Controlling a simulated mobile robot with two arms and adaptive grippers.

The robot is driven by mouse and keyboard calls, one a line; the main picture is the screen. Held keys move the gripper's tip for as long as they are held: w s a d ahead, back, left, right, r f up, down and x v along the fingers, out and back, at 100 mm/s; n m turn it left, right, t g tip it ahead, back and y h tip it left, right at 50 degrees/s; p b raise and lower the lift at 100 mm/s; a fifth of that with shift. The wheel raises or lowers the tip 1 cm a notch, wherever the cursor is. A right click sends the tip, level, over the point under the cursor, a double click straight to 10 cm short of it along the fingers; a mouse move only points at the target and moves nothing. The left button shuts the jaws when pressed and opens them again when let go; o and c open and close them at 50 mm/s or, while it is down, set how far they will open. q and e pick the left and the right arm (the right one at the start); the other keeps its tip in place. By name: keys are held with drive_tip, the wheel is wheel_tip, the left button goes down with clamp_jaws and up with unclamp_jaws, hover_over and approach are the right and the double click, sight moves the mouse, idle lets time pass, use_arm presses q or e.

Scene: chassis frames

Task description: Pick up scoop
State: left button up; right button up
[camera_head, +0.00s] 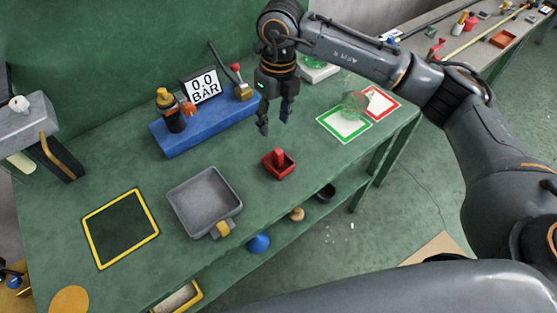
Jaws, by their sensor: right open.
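A small red scoop-like piece (277,167), a shallow open box with an upright grip, sits on the green bench top near its front edge. It is the thing that looks most like the scoop. My right gripper (274,124) points down above the bench, behind the red piece and apart from it. Its fingers are spread with nothing between them. My left gripper is not in view.
A grey square tray (184,209) with a yellow tab lies left of the red piece. A clear vessel (355,103) stands near green- and red-framed pads at right.

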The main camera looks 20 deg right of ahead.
sight(278, 151)
drive_tip(key=shift+h, duration=0.4)
drive_tip(key=f, duration=0.2)
drive_tip(key=d+f+p, duration=0.1)
drive_tip(key=f, duration=0.2)
drive_tip(key=f+p, duration=0.1)
drive_tip(key=f, duration=0.2)
drive_tip(key=shift+w+d, duration=0.15)
drive_tip(key=shift+d, duration=0.1)
drive_tip(key=shift+a+f+p, duration=0.1)
drive_tip(key=shift+f+p, duration=0.2)
drive_tip(key=shift+p, duration=0.2)
drive_tip(key=f+p, duration=0.2)
drive_tip(key=f, duration=0.1)
drive_tip(key=shift+a+f, duration=0.2)
drive_tip(key=shift+f, duration=0.7)
clamp_jaws()
